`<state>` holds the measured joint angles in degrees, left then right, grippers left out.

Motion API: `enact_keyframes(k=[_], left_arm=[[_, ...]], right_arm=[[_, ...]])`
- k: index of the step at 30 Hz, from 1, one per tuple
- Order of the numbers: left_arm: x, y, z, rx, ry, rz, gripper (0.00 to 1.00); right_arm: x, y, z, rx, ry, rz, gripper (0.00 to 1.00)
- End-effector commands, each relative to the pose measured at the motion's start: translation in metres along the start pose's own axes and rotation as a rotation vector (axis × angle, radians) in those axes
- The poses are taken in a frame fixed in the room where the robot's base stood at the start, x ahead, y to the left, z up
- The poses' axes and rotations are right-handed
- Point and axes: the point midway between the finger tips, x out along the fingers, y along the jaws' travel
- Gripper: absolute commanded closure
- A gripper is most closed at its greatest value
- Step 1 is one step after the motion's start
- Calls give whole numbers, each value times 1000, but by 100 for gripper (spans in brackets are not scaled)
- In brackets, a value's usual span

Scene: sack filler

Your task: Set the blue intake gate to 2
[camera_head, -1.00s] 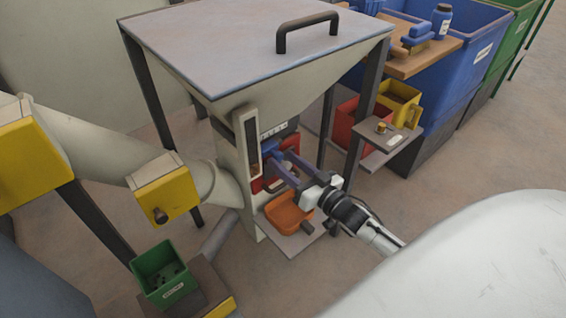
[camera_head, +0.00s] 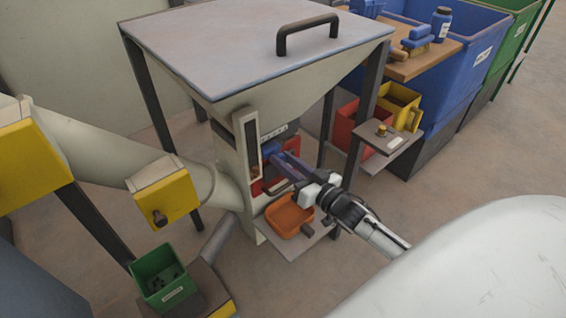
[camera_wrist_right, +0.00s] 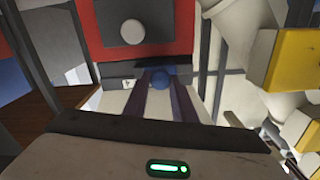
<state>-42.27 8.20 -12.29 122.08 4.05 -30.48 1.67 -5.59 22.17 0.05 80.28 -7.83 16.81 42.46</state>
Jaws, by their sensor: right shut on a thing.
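The blue intake gate (camera_head: 271,149) shows as a blue part on the front of the pale hopper machine, under a small marked scale (camera_head: 274,132). I cannot read the scale's numbers or the gate's setting. My right gripper (camera_head: 283,164) reaches in from the lower right, its fingers at the gate. In the right wrist view, a round blue knob (camera_wrist_right: 161,81) sits between the fingertips, and the gripper is shut on it. The fingers partly hide the gate. My left gripper is not in view.
A red panel (camera_wrist_right: 142,28) with a round grey knob is near the gripper. An orange tray (camera_head: 289,217) is below it, and a small grey shelf (camera_head: 386,142) stands to the right. A yellow box (camera_head: 163,195) on a pipe is left.

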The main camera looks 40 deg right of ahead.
Motion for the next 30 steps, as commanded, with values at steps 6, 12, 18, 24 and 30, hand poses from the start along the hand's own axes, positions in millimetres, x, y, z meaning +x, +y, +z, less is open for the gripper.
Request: enact_keyframes(k=[6, 12, 18, 24, 30], left_arm=[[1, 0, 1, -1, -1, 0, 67], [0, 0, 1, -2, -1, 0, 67], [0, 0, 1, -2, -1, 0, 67], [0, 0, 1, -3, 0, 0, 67], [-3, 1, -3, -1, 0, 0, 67]], right_arm=[[0, 32, -8, -3, 0, 4, 100], [0, 32, -8, -1, 1, 5, 100], [0, 32, -8, -1, 1, 4, 57], [0, 31, -7, -1, 0, 4, 57], [-13, 31, -7, 0, -3, 4, 57]])
